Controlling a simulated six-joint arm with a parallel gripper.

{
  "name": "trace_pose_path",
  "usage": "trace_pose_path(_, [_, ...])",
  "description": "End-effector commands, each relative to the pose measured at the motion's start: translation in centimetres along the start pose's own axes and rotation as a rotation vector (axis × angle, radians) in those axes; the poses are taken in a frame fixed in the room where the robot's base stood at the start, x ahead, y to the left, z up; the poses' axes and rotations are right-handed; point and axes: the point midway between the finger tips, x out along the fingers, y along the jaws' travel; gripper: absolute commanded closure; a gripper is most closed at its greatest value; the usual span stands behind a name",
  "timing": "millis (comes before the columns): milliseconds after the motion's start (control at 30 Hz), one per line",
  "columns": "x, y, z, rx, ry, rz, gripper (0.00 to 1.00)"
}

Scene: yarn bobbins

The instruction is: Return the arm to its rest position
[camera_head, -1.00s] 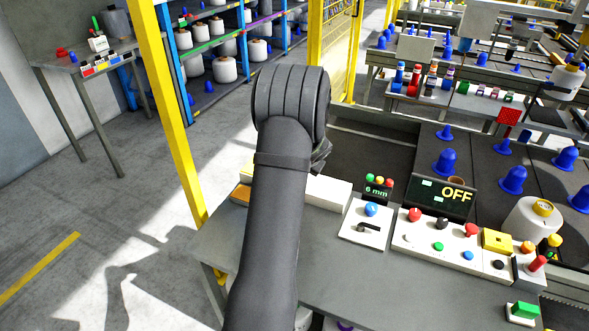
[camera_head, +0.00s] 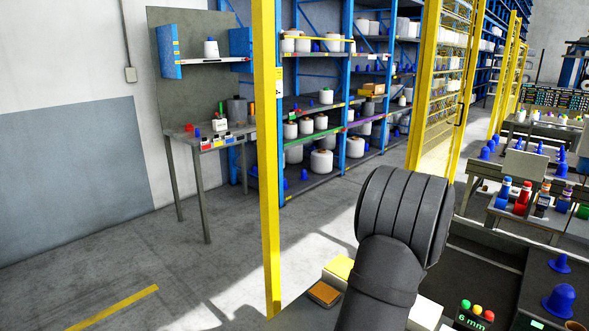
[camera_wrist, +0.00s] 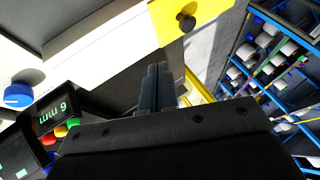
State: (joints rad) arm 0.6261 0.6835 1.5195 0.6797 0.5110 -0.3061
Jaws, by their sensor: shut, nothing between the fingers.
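My gripper (camera_wrist: 158,90) shows in the wrist view with its two fingers together and nothing between them. It points at open space beside a white panel and a yellow plate. In the head view my arm rises from the lower edge, right of centre, and its thick grey joint hides the gripper. No part of the gripper shows there.
In the wrist view a blue knob (camera_wrist: 18,98) and a "6 mm" display (camera_wrist: 55,110) are at left, a black knob (camera_wrist: 186,22) above. In the head view a yellow post (camera_head: 268,150), bobbin shelves (camera_head: 318,107) and side table (camera_head: 205,140) stand beyond; floor at left is clear.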

Motion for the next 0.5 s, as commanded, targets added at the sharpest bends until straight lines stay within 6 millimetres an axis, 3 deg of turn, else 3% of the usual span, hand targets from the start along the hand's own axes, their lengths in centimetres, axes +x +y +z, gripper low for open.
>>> trace_pose_path(167, [1.8,0.0,0.1,-0.001,-0.002,0.001,1.0])
trace_pose_path(500, [7.2,0.0,0.1,0.0,-0.003,0.0,1.0])
